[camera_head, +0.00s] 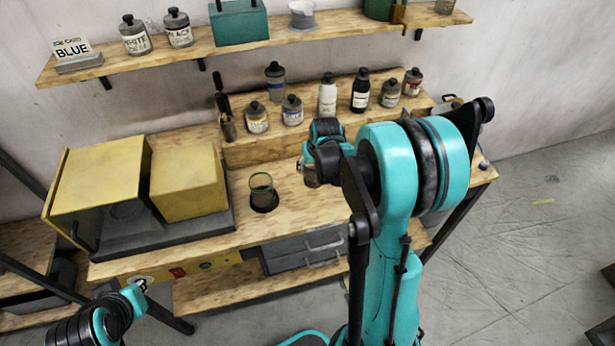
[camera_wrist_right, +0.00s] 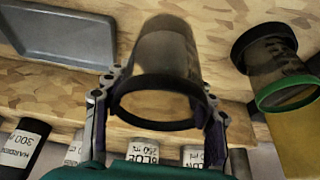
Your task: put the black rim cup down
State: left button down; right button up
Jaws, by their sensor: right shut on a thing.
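The black rim cup (camera_wrist_right: 165,55) is see-through and brownish. In the right wrist view it sits between the two fingers of my right gripper (camera_wrist_right: 158,90), which is shut on it. In the head view my right gripper (camera_head: 320,158) is over the right part of the bench, and only a bit of the cup (camera_head: 311,177) shows below it. I cannot tell whether the cup touches the bench. My left gripper (camera_head: 138,287) is low at the left, in front of the bench; its fingers are too small to read.
A green rim cup (camera_head: 261,183) stands on a dark round base (camera_head: 264,203), left of my right gripper. It also shows in the right wrist view (camera_wrist_right: 272,62). Several bottles stand on the raised shelf (camera_head: 240,153) behind. A yellow box (camera_head: 188,185) is at left. A grey tray (camera_wrist_right: 58,32) lies nearby.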

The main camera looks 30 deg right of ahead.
aim_at(308, 175)
jog(key=shift+w+a+f, duration=0.45)
jog(key=shift+w+a, duration=0.05)
jog(key=shift+a, duration=0.05)
notch_tip(308, 175, down, 4)
jog(key=shift+f+b, duration=0.1)
jog(key=shift+b, duration=0.5)
jog(key=o, duration=1.3)
